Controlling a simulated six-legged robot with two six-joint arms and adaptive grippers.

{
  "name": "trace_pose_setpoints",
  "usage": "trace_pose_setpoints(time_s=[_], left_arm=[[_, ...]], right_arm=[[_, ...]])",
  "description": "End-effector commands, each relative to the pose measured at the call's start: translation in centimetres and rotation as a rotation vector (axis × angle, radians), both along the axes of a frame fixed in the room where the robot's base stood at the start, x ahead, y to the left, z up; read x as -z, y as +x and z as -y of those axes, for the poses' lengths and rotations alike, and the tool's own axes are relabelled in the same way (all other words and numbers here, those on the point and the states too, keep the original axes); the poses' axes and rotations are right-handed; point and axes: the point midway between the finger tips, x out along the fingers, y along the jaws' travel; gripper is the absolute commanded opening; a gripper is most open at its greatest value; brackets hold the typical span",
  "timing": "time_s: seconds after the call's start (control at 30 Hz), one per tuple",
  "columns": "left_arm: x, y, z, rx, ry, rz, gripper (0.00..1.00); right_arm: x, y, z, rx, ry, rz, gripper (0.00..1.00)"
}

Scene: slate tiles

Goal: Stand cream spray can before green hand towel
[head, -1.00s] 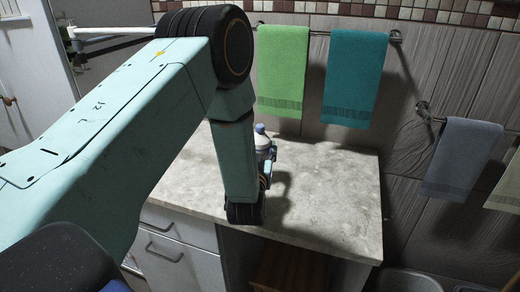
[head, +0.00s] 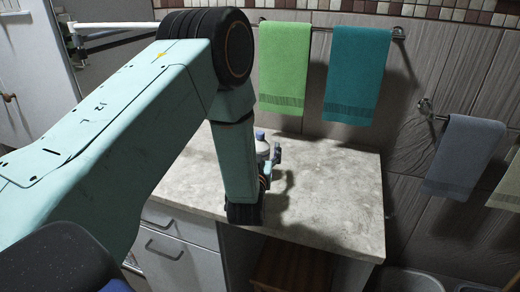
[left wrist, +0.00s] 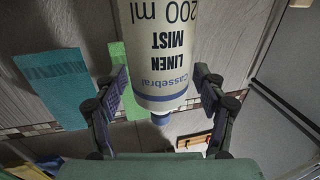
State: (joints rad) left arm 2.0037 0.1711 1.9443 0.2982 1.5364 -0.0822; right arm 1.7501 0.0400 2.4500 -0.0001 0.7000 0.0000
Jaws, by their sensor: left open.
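The cream spray can (head: 263,147) with a blue cap is partly hidden behind my left arm in the head view. It looks upright over the counter, below the green hand towel (head: 284,70). In the left wrist view the can (left wrist: 165,45) appears upside down, its label reading "Cassebral Linen Mist". My left gripper (left wrist: 160,92) is open, with a finger on each side of the can near its cap end. In the head view only part of the left gripper (head: 274,158) shows beside the can. Contact with the counter is hidden. My right gripper is not in view.
The stone-look counter (head: 335,200) is clear to the right of the can. A teal towel (head: 357,75) hangs beside the green one on the rail. A grey towel (head: 463,155) hangs further right. A basin edge (head: 408,280) shows at the lower right.

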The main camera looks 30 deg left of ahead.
Motion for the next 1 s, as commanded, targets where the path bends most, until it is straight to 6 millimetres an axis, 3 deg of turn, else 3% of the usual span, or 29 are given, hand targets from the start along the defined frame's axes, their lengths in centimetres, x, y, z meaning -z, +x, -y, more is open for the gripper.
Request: trace_pose_setpoints(time_s=[0.23,0.4,0.8,1.0], left_arm=[[-0.2,0.0,0.0,0.0,0.0,-0.001,0.71],[-1.6,-0.2,0.1,0.001,0.0,-0.001,0.71],[-1.1,-7.8,4.0,0.005,0.002,-0.004,0.71],[-1.2,-10.0,5.0,0.003,0.001,-0.003,0.71]], right_arm=[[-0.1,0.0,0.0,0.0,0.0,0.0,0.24],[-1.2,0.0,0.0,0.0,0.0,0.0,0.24],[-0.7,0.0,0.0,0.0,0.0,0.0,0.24],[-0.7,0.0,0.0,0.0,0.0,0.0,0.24]])
